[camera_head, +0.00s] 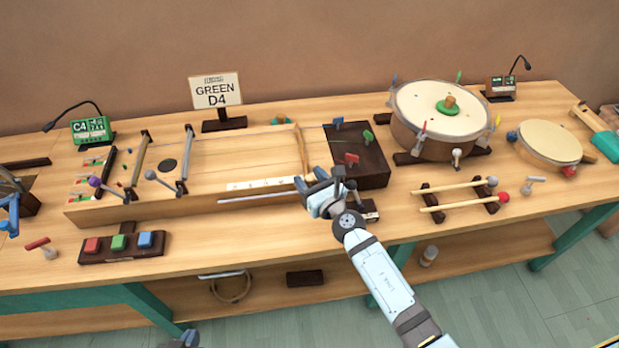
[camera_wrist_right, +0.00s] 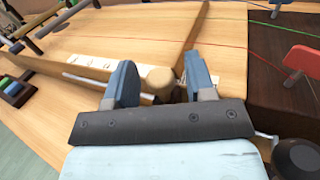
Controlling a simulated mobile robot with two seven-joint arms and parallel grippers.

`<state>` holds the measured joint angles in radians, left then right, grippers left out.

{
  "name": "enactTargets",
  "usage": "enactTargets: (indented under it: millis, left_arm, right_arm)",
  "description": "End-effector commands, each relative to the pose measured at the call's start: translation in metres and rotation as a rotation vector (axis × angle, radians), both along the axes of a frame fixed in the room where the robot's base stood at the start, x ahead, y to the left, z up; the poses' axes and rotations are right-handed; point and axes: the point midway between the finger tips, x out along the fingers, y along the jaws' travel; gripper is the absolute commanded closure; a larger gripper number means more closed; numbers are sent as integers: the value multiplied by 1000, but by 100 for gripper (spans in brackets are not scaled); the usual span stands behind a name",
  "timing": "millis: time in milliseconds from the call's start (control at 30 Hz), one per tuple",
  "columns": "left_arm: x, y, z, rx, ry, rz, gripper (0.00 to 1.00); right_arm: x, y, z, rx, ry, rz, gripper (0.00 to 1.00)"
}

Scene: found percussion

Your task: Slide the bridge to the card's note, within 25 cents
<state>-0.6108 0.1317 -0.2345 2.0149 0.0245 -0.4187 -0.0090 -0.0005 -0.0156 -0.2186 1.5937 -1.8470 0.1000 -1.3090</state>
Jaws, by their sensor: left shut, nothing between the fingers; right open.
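The card (camera_head: 216,93) reads "GREEN D4" and stands behind the string board. The bridge (camera_head: 302,150) is a thin wooden bar across the board, near its right end. In the right wrist view the bridge (camera_wrist_right: 197,38) ends in a round wooden knob (camera_wrist_right: 158,80) at the front. My right gripper (camera_head: 325,193) is open at the front edge, its fingers on either side of this knob; I cannot tell whether they touch it. It also shows in the right wrist view (camera_wrist_right: 160,88). My left gripper (camera_head: 186,339) barely shows at the bottom edge and is shut, empty.
A green tuner (camera_head: 90,128) reading C4 stands at the back left. A dark peg block (camera_head: 358,160) with green and red pegs adjoins the board. A drum (camera_head: 437,125) and mallets (camera_head: 455,187) lie right. Three coloured buttons (camera_head: 118,242) sit front left.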

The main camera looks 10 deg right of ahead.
Motion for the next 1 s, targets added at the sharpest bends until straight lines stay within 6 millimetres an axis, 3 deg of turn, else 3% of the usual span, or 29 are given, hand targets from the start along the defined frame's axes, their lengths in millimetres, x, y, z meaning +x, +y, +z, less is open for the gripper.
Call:
enactTargets:
  millis: [300,500,533,667,867,1000]
  left_arm:
    - [0,0,0,0,0,0,100]
    - [0,0,0,0,0,0,100]
    - [0,0,0,0,0,0,100]
    - [0,0,1,0,0,0,100]
    - [1,0,10,2,-6,-1,100]
    - [1,-1,10,3,-10,-2,100]
  right_arm:
    - [3,1,0,0,0,0,50]
    - [2,1,0,0,0,0,96]
    - [2,1,0,0,0,0,100]
    - [3,2,0,1,0,0,100]
    - [5,34,2,0,1,3,100]
    - [6,42,1,1,0,1,100]
